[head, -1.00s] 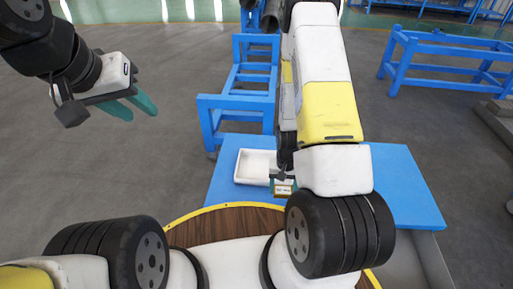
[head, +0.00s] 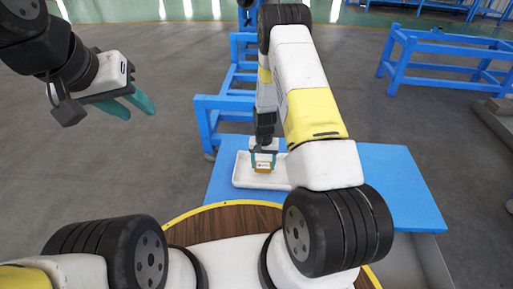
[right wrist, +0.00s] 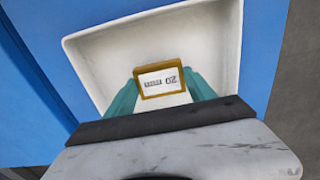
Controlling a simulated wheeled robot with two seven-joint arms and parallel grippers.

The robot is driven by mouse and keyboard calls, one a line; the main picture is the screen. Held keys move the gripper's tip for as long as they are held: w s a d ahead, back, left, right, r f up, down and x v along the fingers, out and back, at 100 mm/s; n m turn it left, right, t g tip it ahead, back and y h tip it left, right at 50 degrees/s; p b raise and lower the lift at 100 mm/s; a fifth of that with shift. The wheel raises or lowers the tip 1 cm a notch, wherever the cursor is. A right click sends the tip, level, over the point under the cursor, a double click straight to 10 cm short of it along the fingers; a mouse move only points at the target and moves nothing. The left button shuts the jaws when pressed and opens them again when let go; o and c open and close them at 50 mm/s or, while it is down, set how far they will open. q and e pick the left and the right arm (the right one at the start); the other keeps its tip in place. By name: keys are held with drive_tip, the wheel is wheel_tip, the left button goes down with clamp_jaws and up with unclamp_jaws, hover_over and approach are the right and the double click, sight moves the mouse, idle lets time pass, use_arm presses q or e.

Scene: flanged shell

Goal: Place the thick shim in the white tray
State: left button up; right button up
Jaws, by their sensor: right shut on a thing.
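The thick shim (right wrist: 160,82) is a brown block with a white label that reads "20 mm", upside down in the right wrist view. In the head view the shim (head: 263,167) shows small, over the white tray (head: 242,180). My right gripper (head: 263,163) is shut on the shim, with teal fingers on both sides of it. In the right wrist view the white tray (right wrist: 100,57) lies behind and around the shim. I cannot tell whether the shim touches the tray floor. My left gripper (head: 137,106) is empty, its teal fingers apart, off to the left above the floor.
The tray stands on a blue table (head: 390,185), whose right part is clear. A blue frame (head: 225,105) stands behind the table, and another blue frame (head: 450,55) stands at the back right. A round wooden surface with a yellow edge (head: 215,208) is in front.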

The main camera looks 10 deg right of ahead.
drive_tip(key=shift+f, duration=1.05)
drive_tip(key=o, duration=1.6)
drive_tip(key=shift+f, duration=0.15)
